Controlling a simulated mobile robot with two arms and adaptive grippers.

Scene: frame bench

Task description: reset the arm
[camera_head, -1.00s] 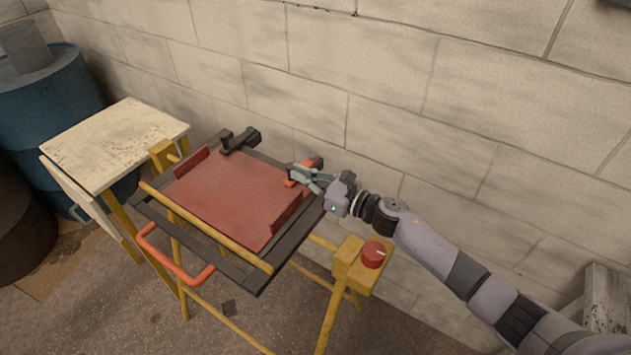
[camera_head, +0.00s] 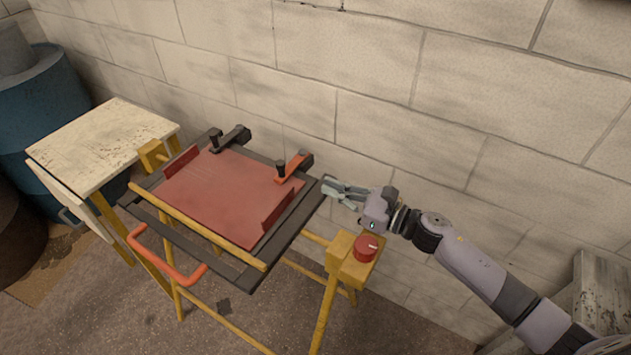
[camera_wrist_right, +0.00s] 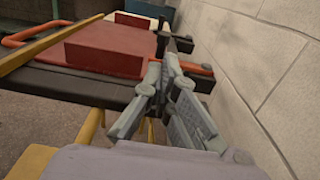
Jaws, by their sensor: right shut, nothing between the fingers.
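My right gripper (camera_head: 328,189) is shut and empty, just off the right edge of the frame bench (camera_head: 188,242). It also shows in the right wrist view (camera_wrist_right: 170,62), with its fingers together beside the bench's dark edge. My right arm reaches in from the lower right. The bench holds a flat red panel (camera_head: 220,192) with raised red strips at two sides. An orange clamp (camera_head: 293,167) with a dark knob sits at its back right corner, apart from my gripper. A black clamp (camera_head: 232,140) sits at the back left. My left gripper is not in view.
A block wall (camera_head: 450,90) runs close behind the bench. A red knob (camera_head: 366,247) on a yellow post stands below my right arm. An orange handle (camera_head: 165,262) juts from the front. A worn white table (camera_head: 100,140) and a blue barrel (camera_head: 45,105) stand left.

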